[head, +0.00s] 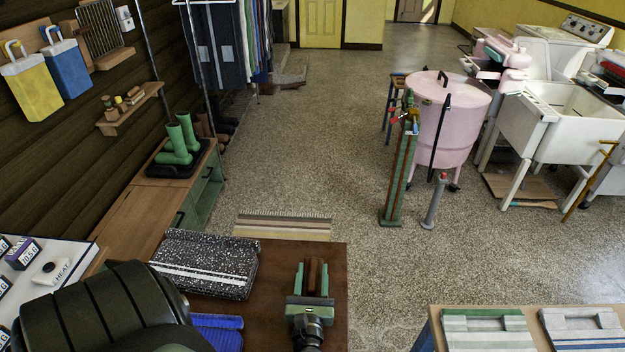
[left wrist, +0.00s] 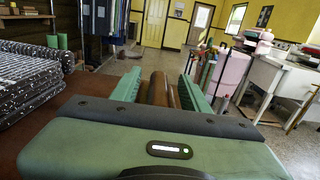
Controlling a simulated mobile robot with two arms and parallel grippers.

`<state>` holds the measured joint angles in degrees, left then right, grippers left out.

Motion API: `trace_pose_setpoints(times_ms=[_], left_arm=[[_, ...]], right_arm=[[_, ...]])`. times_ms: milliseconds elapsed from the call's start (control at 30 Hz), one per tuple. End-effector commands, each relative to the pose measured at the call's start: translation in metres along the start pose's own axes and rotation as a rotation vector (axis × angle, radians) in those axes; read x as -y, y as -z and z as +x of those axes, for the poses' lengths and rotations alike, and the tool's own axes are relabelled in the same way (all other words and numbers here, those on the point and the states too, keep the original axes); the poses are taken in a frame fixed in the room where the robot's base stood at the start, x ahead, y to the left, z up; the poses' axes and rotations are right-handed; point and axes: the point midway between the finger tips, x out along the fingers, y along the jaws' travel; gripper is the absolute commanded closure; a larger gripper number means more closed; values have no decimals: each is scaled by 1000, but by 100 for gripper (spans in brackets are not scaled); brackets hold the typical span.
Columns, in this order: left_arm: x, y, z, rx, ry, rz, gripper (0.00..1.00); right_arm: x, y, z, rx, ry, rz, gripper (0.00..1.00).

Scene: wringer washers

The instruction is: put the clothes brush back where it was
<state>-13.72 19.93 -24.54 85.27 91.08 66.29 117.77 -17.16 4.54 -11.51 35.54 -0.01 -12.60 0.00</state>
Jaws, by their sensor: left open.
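A brown wooden thing (head: 316,275), which looks like the clothes brush, stands between the fingers of my left gripper (head: 313,280) over the brown table. In the left wrist view the brown piece (left wrist: 158,88) shows between the two green fingers (left wrist: 160,92). The fingers are apart; I cannot tell whether they touch it. Its bristles are hidden. A small wooden wall shelf (head: 131,112) at the upper left holds several small brush-like items. My right gripper is not in view.
The brown table (head: 290,257) also bears a speckled black folded cloth (head: 207,262) and a blue ribbed thing (head: 218,330). A low cabinet (head: 140,215) with green boots (head: 180,140) stands along the left wall. A pink washer (head: 440,120) stands across open floor.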

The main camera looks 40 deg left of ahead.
Motion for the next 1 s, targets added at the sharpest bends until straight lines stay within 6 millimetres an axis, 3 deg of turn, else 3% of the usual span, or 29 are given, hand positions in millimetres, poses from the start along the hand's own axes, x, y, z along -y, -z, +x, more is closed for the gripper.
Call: trace_pose_setpoints(times_ms=[500, 700, 1000], left_arm=[[-1, 4, -100, -3, -2, -2, 55], [0, 1, -118, 0, -1, -1, 55], [0, -1, -120, 1, 0, 0, 55]], right_arm=[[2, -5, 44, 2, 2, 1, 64], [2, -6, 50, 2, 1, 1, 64], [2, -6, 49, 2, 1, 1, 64]])
